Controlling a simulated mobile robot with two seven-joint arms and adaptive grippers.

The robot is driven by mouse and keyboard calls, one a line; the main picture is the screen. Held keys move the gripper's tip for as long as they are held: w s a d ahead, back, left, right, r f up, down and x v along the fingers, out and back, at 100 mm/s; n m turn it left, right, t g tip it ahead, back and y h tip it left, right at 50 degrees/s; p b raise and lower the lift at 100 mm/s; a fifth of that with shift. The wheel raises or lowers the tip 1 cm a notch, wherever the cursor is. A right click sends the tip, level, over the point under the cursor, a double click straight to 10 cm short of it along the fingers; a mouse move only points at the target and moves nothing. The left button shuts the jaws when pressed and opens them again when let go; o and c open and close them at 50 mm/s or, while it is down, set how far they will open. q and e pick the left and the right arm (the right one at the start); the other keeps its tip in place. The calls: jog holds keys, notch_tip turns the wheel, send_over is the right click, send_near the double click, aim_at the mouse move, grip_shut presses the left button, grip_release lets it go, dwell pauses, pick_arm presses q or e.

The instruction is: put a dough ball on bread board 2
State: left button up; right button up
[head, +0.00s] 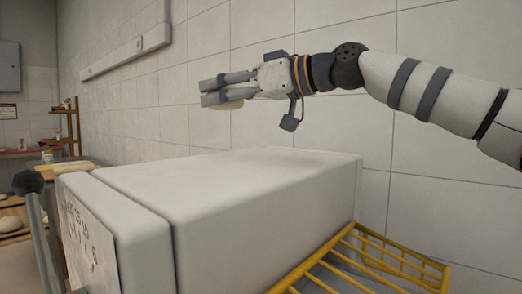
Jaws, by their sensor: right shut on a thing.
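My right gripper (206,92) is at the upper middle, pointing left, above the white oven top. It is shut on a pale dough ball (233,105), of which only a lower part shows beneath the fingers. At the far left edge, pale rounded dough pieces (10,224) lie on brown wooden boards (12,237), cut off by the frame. I cannot tell which board is bread board 2. My left gripper is not in view.
A large white oven (250,185) fills the middle. A yellow wire rack (350,262) is at its lower right. A tiled wall (330,30) stands behind my right arm. A brown shelf (68,130) is at the back left. A dark knob on a grey bar (40,225) stands at the left.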

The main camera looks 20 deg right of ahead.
send_over(263, 167)
jog(key=x, duration=0.2)
notch_tip(263, 167, down, 4)
jog(key=shift+d+f, duration=0.1)
jog(key=shift+d, duration=0.05)
jog(key=f, duration=0.1)
jog(key=d+f, duration=0.1)
jog(key=f, duration=0.1)
jog(key=s+f, duration=0.1)
jog(key=f, duration=0.1)
jog(key=shift+d, duration=0.2)
jog(key=shift+f, duration=0.25)
jog(key=o, duration=1)
jog(key=shift+o, duration=0.2)
